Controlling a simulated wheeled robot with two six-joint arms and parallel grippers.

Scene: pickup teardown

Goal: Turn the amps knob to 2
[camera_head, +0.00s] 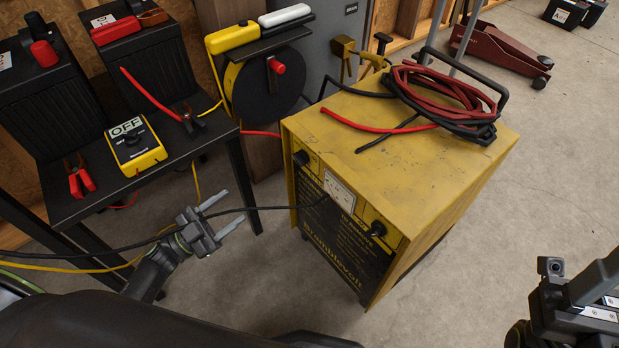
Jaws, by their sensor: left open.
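A yellow charger or welder box (450,165) stands on the floor at the centre. Its dark front panel faces the lower left. One black knob (301,158) is at the panel's upper left and another black knob (377,229) at its upper right, with a white meter (339,191) between them. The scale marks are too small to read, so I cannot tell which is the amps knob or its setting. My left gripper (236,207) is open and empty, left of the panel and apart from it. My right arm shows at the lower right, its fingers out of view.
A black cable (265,208) runs past my left gripper to the panel. Red and black cables (450,95) lie coiled on the box.

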